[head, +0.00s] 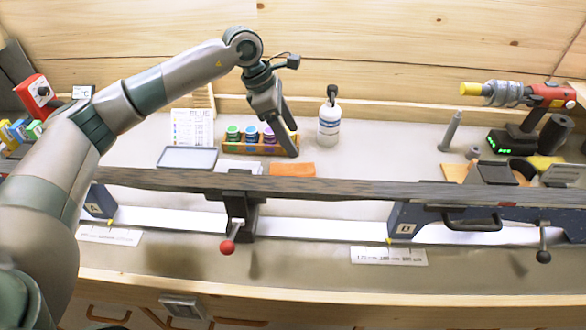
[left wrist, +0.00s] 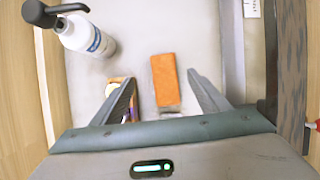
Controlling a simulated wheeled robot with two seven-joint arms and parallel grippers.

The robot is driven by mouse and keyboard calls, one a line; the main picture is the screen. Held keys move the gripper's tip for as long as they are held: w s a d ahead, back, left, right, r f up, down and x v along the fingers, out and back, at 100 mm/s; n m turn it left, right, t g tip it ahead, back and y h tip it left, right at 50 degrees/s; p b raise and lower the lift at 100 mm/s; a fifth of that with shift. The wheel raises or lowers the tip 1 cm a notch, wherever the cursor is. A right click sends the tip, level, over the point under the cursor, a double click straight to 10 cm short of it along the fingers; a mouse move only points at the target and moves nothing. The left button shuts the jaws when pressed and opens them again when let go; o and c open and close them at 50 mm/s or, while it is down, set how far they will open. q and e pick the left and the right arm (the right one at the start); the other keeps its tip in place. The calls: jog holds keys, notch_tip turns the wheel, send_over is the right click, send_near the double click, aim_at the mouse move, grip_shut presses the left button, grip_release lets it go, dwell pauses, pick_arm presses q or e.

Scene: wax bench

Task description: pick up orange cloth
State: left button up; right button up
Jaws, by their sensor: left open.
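The orange cloth (head: 294,169) lies flat on the grey bench top, just behind the long dark ski. In the left wrist view the cloth (left wrist: 166,80) is a narrow orange rectangle. It shows between and beyond my left gripper's fingers. My left gripper (head: 290,153) is open and empty, pointing down above the bench by the cloth and in front of the small bottle rack. In the wrist view the fingers (left wrist: 161,78) stand apart, one on each side of the cloth, with no visible contact. My right gripper is not in view.
A white pump bottle (head: 329,124) stands behind the cloth. A wooden rack (head: 240,149) of small bottles and a grey tray (head: 187,158) are to the left. The ski (head: 370,190), held in vises, runs along the front.

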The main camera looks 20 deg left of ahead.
pick_arm(q)
jog(key=p, duration=0.2)
send_over(304, 168)
jog(key=a, duration=0.2)
notch_tip(304, 168, down, 5)
jog(key=shift+r, duration=0.1)
jog(key=shift+d+f, duration=0.2)
jog(key=shift+f, duration=0.25)
jog(key=shift+s+d+f+p, duration=0.1)
jog(key=shift+f+p, duration=0.3)
jog(key=shift+p, duration=0.15)
jog(key=p+x, duration=0.2)
jog(key=x, duration=0.1)
jog(key=shift+s+f, duration=0.25)
jog(key=shift+f, duration=0.5)
